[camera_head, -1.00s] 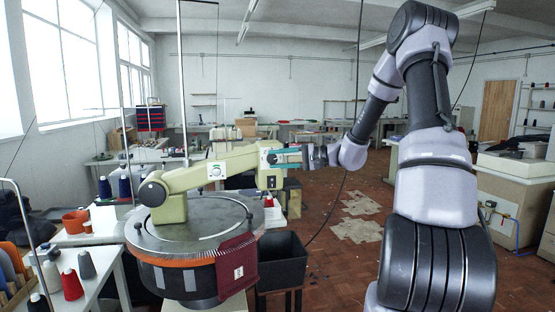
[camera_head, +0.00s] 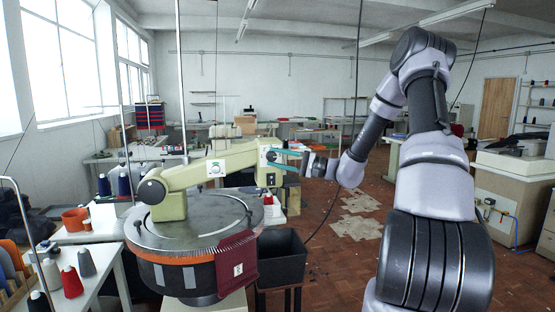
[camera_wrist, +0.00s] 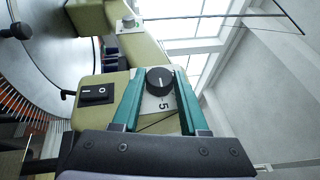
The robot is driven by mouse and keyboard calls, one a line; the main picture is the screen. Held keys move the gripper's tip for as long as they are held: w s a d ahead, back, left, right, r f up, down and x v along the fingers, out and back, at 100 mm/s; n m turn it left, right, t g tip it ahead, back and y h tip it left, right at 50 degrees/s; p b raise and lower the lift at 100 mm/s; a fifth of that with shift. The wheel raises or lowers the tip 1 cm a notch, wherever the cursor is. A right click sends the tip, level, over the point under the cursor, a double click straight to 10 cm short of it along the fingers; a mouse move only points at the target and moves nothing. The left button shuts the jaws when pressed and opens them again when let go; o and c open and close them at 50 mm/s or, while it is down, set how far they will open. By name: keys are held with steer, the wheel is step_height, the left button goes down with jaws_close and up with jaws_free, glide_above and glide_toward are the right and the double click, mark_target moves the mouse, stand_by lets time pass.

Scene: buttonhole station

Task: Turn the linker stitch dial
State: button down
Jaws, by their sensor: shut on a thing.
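The linker stitch dial is a black round knob (camera_wrist: 159,80) on a pale plate with a "5" below it, on the end face of the green linker head (camera_head: 268,176). My gripper (camera_wrist: 157,84) has its two teal fingers on either side of the knob in the wrist view, shut on it.
A black rocker switch (camera_wrist: 96,95) sits beside the dial on the same face. The round linker bed (camera_head: 190,235) with a maroon fabric piece (camera_head: 237,258) lies below the arm. A black bin (camera_head: 282,258) stands below my gripper. Floor to the right is open.

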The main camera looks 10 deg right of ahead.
steer(key=shift+f, duration=0.1)
steer(key=shift+c, duration=2.2)
jaws_free()
steer(key=v, duration=1)
steer(key=shift+d, duration=0.35)
steer(key=shift+s, duration=0.15)
